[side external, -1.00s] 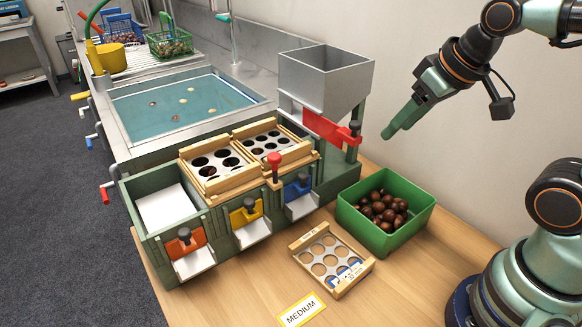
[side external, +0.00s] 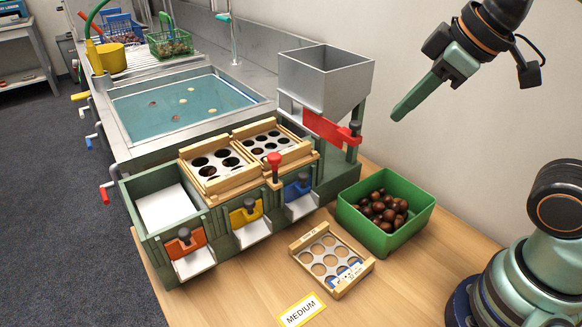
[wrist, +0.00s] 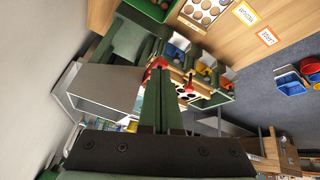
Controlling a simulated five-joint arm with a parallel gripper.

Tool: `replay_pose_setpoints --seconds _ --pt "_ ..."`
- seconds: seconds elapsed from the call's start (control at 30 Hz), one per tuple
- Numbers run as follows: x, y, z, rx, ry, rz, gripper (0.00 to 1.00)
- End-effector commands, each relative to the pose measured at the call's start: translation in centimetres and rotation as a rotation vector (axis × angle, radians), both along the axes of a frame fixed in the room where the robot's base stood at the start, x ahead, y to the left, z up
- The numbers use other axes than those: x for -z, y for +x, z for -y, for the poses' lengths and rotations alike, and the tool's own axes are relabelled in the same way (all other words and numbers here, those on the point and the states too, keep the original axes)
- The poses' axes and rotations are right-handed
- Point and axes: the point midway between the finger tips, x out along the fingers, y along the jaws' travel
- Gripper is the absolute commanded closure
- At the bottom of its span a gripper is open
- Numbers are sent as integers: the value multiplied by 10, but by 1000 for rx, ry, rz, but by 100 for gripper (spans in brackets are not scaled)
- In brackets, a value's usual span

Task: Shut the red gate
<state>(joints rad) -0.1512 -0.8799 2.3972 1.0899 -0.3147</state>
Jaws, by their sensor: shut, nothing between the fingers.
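The red gate (side external: 325,131) is a flat red plate under the mouth of the grey hopper (side external: 320,85), with a dark knob at its right end beside the green post. My gripper (side external: 397,117) is shut and empty, in the air to the right of the gate and apart from it. In the wrist view my gripper (wrist: 157,72) points toward the sorter, and a red part (wrist: 157,63) shows just past its fingertips. The fingers partly cover the scene behind them there.
A green bin (side external: 350,218) of chestnuts stands below. Two sieve trays (side external: 218,189) sit on the sorter, beside a red knob (side external: 274,165). A loose sieve (side external: 307,240) and a MEDIUM card (side external: 301,311) lie on the table. The wall is behind my gripper.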

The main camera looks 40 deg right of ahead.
Motion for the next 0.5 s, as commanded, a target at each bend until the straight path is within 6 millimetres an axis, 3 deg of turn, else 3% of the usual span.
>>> replay_pose_setpoints --seconds 0.1,0.23,0.37,0.5 --pt "-32 -23 -22 -259 -90 54 100" --pt "-51 -42 -32 -442 -160 87 100" --pt "-53 -48 -35 -508 -188 96 100" --pt "-40 -40 -36 -507 -191 91 100"
